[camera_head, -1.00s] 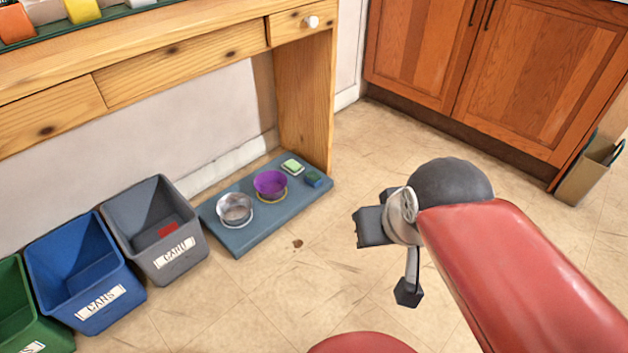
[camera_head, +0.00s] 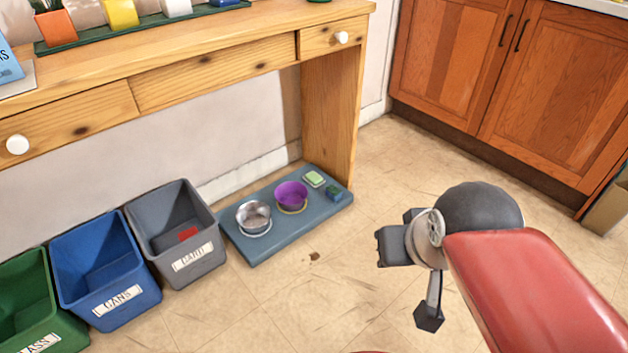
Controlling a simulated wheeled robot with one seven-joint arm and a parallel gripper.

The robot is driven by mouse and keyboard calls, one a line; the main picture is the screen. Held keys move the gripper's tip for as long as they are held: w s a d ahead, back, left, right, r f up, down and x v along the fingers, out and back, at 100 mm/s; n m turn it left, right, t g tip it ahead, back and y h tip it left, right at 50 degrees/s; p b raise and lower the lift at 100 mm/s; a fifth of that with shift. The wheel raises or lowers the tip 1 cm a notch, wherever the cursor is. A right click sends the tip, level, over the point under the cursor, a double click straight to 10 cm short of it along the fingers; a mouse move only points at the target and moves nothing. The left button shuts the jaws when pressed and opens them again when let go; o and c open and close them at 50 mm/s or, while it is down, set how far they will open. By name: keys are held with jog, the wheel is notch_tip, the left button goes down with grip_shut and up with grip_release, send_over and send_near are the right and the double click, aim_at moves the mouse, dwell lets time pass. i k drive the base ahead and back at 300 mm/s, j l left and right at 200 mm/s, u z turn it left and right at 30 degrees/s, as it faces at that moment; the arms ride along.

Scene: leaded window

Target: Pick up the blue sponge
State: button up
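The blue sponge (camera_head: 333,194) is a small blue block with a green top. It lies at the right end of a low blue-grey board (camera_head: 275,246) on the floor under the wooden desk. My gripper (camera_head: 411,283) hangs over open floor, to the right of the board in the picture and apart from the sponge. Its two dark fingertips look spread, with nothing between them.
The desk's side panel (camera_head: 330,125) stands close behind the sponge. Grey (camera_head: 172,235), blue (camera_head: 105,270) and green bins stand left.

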aim_at(335, 194)
jog(key=i+l, duration=0.2)
jog(key=i, duration=0.25)
jog(key=i+l, duration=0.25)
jog(key=i, duration=0.2)
jog(key=i+l, duration=0.2)
jog(key=i, duration=0.25)
jog(key=i+l+u, duration=0.1)
jog(key=i, duration=0.35)
jog(key=i+l, duration=0.05)
jog(key=l, duration=0.05)
